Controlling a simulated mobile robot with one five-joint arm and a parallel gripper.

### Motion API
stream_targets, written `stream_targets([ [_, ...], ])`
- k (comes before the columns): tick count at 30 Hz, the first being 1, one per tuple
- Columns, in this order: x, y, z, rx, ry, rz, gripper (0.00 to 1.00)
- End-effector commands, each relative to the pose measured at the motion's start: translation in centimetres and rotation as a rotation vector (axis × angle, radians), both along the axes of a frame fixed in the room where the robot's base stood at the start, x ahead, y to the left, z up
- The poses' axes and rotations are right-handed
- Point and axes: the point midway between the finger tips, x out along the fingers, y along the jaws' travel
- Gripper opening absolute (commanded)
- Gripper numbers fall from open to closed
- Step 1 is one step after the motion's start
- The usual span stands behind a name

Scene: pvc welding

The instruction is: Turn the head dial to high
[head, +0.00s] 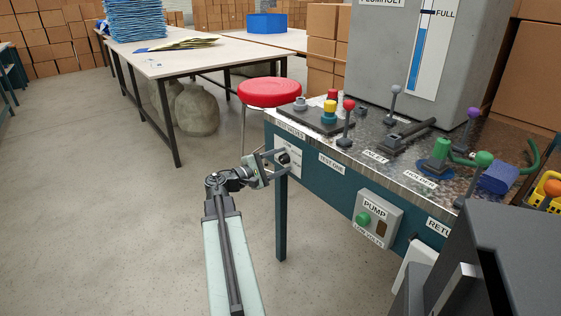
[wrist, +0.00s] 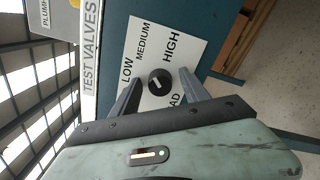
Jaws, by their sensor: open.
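The head dial (wrist: 160,82) is a round black knob with a short pale mark, on a white plate (wrist: 185,45) lettered LOW, MEDIUM and HIGH. I cannot tell surely which word the mark points at. In the head view the dial (head: 284,158) is on the left end of the bench front, under the TEST VALVES label. My gripper (wrist: 158,84) is open, with one finger on each side of the dial, apart from it as far as I can see. The lower plate lettering is partly hidden by a finger. My gripper (head: 279,160) also shows in the head view.
The metal-topped bench (head: 370,150) carries several levers and valves. A pump switch box (head: 376,217) is on its front, right of the dial. A bench leg (head: 281,215) stands below the dial. A red stool (head: 270,92) stands behind; the floor at left is clear.

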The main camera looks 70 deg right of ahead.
Motion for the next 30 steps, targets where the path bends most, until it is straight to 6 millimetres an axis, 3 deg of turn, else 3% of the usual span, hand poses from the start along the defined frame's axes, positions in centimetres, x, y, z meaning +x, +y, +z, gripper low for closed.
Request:
stream_targets([
  [4,0.0,0.0,0.0,0.000,0.000,0.001,0.53],
  [5,0.0,0.0,0.0,0.000,0.000,0.001,0.48],
  [10,0.0,0.1,0.0,0.000,0.000,0.001,0.01],
  [12,0.2,-0.9,0.0,0.001,-0.002,0.000,0.00],
  [20,0.2,0.1,-0.1,-0.019,-0.032,0.003,0.00],
  [30,0.1,0.3,-0.2,-0.137,-0.219,0.000,0.00],
])
